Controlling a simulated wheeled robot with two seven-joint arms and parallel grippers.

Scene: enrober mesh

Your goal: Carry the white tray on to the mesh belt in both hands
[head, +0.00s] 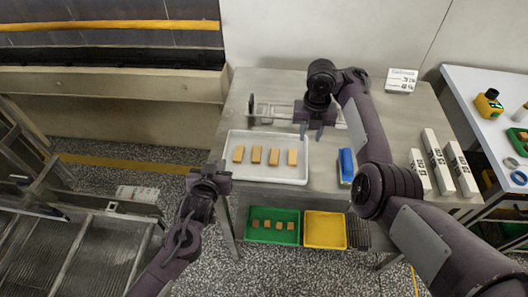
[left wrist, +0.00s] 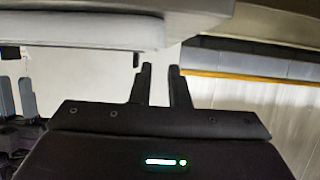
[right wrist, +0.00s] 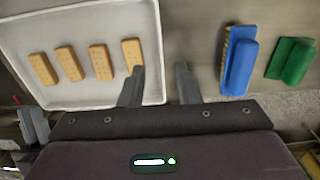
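The white tray (head: 297,179) lies flat on the steel table, with several tan biscuits (head: 256,155) in a row on it. In the head view my left gripper (head: 217,172) is at the tray's left edge, fingers apart; the left wrist view shows a gap between them (left wrist: 161,82), and I cannot tell whether the rim is between them. My right gripper (head: 318,130) is over the tray's far right corner. In the right wrist view its fingers (right wrist: 160,88) are apart, on either side of the tray's right rim in the picture; contact is unclear. The mesh belt (head: 85,258) is at lower left.
A blue brush (head: 346,166) lies right of the tray, and white labelled boxes (head: 437,162) stand further right. A metal fixture (head: 270,112) is behind the tray. Green (head: 261,236) and yellow (head: 325,230) crates sit below the table's front edge. Speckled floor separates table and belt.

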